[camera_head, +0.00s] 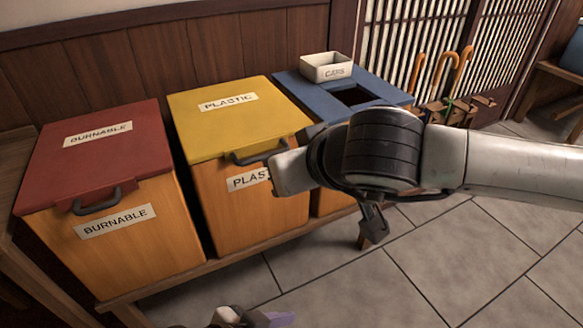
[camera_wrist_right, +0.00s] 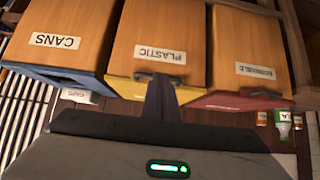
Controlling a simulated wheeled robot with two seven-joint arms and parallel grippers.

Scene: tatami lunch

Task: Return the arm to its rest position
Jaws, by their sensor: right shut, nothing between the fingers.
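My right arm comes in from the right in the head view. Its gripper (camera_head: 289,172) is in front of the yellow-lidded plastic bin (camera_head: 243,200). In the right wrist view, which is upside down, the dark fingers of my right gripper (camera_wrist_right: 161,88) are shut and empty. They point toward the plastic bin (camera_wrist_right: 160,45) and overlap its dark lid handle; I cannot tell whether they touch. The yellow lid (camera_head: 225,120) is down.
The red-lidded burnable bin (camera_head: 95,150) stands left. The blue-topped cans bin (camera_head: 385,92) stands right with an open hole and a small white box (camera_head: 326,67) on top. Umbrellas (camera_head: 462,65) stand behind.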

